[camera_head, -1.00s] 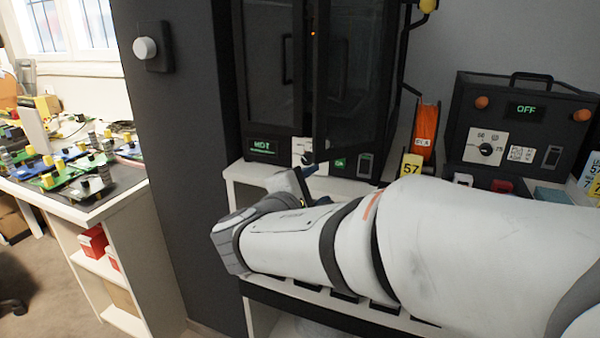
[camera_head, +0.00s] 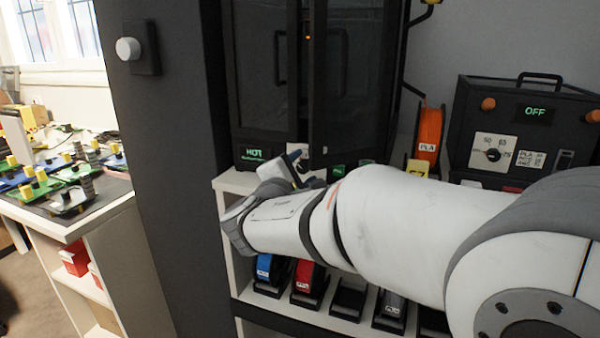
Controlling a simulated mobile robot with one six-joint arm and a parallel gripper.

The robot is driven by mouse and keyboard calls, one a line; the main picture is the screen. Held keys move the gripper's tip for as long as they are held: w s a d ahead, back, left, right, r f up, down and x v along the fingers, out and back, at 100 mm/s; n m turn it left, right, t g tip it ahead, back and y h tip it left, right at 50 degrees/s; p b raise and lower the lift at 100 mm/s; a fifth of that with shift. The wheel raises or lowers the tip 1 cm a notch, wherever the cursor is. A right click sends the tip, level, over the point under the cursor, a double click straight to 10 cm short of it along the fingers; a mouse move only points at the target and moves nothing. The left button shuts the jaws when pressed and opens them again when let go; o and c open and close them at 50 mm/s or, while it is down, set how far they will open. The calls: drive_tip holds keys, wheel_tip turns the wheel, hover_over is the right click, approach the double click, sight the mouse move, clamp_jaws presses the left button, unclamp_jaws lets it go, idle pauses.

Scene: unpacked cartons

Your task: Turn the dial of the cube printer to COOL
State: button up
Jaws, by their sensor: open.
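The cube printer (camera_head: 265,75) is a tall black cabinet with dark glass, at the upper middle. A green display (camera_head: 255,154) at its lower left appears to read HOT. The white plate of its dial (camera_head: 284,157) shows only in part beside the display; my gripper and the door edge hide most of it, so the pointer's setting cannot be read. My gripper (camera_head: 306,163) is in front of the printer's lower front, close to the dial. Its jaws are open, small and partly blocked by my wrist. Whether it touches the dial cannot be told.
The printer's dark door (camera_head: 345,85) stands partly open to the right of the dial. An orange spool (camera_head: 429,132) and a black box (camera_head: 520,125) reading OFF stand right. A dark pillar (camera_head: 165,200) stands left.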

drive_tip(key=c, duration=1)
drive_tip(key=shift+n, duration=0.4)
drive_tip(key=n+p, duration=0.3)
drive_tip(key=shift+r+n, duration=0.15)
drive_tip(key=shift+n, duration=0.15)
drive_tip(key=shift+a+n+p, duration=0.1)
drive_tip(key=shift+n+p, duration=1.5)
drive_tip(key=shift+n, duration=0.6)
